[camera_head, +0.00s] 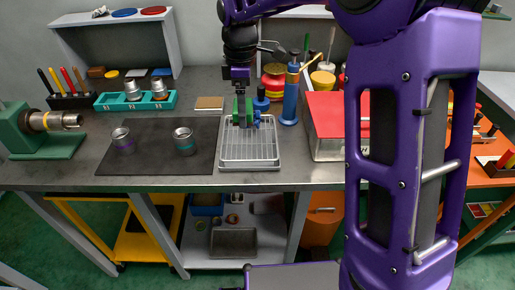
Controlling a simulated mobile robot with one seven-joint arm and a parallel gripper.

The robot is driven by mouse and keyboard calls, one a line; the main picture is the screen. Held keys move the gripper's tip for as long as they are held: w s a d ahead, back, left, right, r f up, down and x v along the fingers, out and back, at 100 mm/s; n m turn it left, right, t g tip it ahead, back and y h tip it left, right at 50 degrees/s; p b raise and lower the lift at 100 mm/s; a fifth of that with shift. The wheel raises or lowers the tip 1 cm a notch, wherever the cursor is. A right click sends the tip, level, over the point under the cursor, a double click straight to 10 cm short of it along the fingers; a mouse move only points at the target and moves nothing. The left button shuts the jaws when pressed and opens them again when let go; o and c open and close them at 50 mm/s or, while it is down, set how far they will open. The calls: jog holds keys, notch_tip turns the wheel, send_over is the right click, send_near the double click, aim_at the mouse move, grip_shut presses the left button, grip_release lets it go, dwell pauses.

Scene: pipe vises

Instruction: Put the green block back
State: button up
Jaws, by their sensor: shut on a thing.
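My gripper (240,92) points straight down over the metal tray (249,162) near the middle of the bench. It is shut on the green block (241,108), which shows below the fingers. The block is above the back part of the tray. I cannot tell whether it touches the tray. A small dark blue object (261,103) stands just right of the block, and the view does not show whether they touch.
A dark mat (150,160) with two metal pipe pieces (123,141) (184,142) lies left of the tray. A red-lidded box (322,145) and a blue cylinder (290,98) stand to the right. A teal rack (136,101) and green vise (30,130) are further left.

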aim_at(247, 147)
jog(key=shift+d+f, duration=0.1)
jog(key=shift+d, duration=0.25)
notch_tip(247, 147, down, 10)
jog(key=shift+r+b, duration=0.1)
jog(key=shift+b, duration=0.85)
jog(key=o, duration=1)
notch_tip(247, 147, up, 12)
jog(key=shift+p, duration=1.05)
